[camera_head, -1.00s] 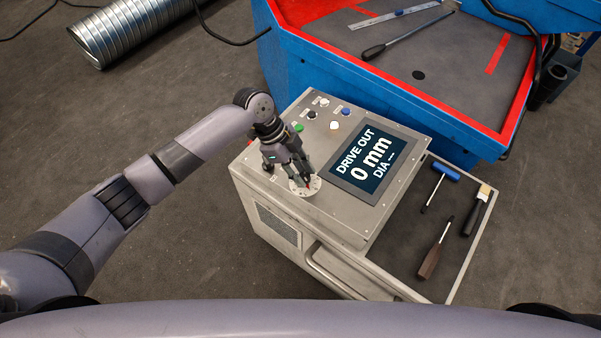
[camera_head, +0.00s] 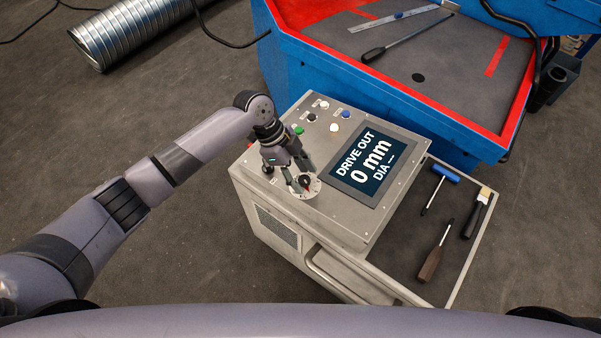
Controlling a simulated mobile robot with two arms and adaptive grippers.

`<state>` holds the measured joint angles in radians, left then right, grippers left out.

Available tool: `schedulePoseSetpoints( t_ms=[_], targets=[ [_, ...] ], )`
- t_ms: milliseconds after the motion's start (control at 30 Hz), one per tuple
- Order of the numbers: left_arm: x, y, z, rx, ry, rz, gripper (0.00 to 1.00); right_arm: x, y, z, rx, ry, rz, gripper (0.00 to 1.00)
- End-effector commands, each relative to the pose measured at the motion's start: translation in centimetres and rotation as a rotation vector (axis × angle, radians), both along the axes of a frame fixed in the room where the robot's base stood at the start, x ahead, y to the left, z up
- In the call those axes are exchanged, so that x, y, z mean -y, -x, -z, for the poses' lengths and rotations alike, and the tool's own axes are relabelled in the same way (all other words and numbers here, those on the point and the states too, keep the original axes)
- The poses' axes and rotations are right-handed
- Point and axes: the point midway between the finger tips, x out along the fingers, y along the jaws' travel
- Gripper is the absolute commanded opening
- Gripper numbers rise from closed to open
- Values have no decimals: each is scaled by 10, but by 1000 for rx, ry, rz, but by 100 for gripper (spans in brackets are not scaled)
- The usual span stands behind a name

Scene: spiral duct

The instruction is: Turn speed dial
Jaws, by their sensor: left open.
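The speed dial is a dark knob with a red mark (camera_head: 306,182) on a round, pale scale plate (camera_head: 309,192) on top of the grey control cabinet (camera_head: 375,215). My left gripper (camera_head: 294,181) is open just left of the knob, with its fingers pointing down over the plate. The knob shows clear of the fingers from this side; whether a finger touches it I cannot tell. The screen (camera_head: 368,166) reads "DRIVE OUT 0 mm DIA —". My right gripper is not in view.
Several push buttons (camera_head: 333,127) stand along the panel's back edge. A tray (camera_head: 400,263) at the cabinet's right holds a blue-handled tool (camera_head: 440,188), a brush (camera_head: 477,212) and a screwdriver (camera_head: 436,252). A blue machine (camera_head: 380,120) stands behind. A metal duct (camera_head: 125,38) lies far left.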

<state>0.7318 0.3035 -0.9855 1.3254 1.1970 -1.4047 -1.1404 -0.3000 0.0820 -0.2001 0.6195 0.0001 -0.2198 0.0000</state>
Motion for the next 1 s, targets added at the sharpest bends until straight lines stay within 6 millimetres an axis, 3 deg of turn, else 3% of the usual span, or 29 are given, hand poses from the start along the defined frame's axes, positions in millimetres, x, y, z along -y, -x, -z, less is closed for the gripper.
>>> schedulePoseSetpoints(
  t_ms=[167, 633, 1000],
  targets=[
    [-6, -3, -12, 2, 1, -1, 46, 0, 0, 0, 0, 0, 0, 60],
    [-44, -20, -93, 3, 0, -1, 46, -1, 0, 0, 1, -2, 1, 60],
    [-51, -22, -107, 0, 0, 0, 46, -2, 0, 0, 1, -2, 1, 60]
  ],
)
